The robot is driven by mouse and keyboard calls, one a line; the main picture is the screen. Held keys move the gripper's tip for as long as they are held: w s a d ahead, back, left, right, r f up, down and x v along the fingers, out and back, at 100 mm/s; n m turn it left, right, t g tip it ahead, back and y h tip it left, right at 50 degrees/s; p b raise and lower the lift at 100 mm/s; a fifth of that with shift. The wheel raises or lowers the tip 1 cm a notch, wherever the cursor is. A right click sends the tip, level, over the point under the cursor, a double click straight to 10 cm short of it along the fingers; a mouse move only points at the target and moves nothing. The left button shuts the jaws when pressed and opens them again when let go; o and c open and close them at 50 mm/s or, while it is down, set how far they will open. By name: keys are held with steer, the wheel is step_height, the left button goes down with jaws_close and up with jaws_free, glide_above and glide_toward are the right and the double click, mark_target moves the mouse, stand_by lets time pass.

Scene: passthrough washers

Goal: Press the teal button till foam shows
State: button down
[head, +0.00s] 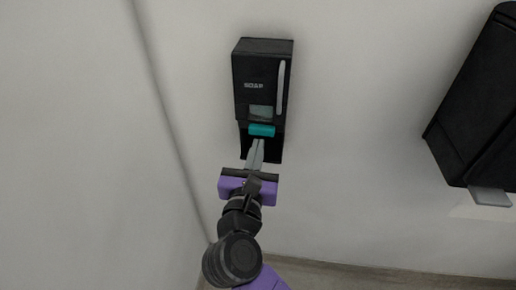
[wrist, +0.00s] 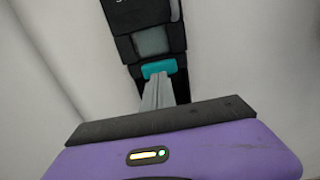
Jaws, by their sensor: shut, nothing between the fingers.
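A black soap dispenser (head: 262,72) is mounted on the pale wall, with a small grey window and a light vertical strip on its front. The teal button (head: 261,130) sits low on its front, below the window; it also shows in the wrist view (wrist: 158,68). My gripper (head: 257,143) is shut and empty, its grey fingers pointing up at the button from below. In the wrist view the fingertips (wrist: 157,76) overlap the button's lower edge; I cannot tell whether they touch it. No foam is visible. The space under the button is partly hidden by the fingers.
A second black dispenser (head: 480,110) with a grey lower tab (head: 490,197) hangs on the wall at the right. A wall corner runs down the left of the dispenser. The wall between the two dispensers is bare.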

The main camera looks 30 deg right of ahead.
steer(key=b+v, duration=0.2)
steer(key=v, duration=0.8)
steer(key=shift+w+d, duration=0.1)
stand_by(2.9)
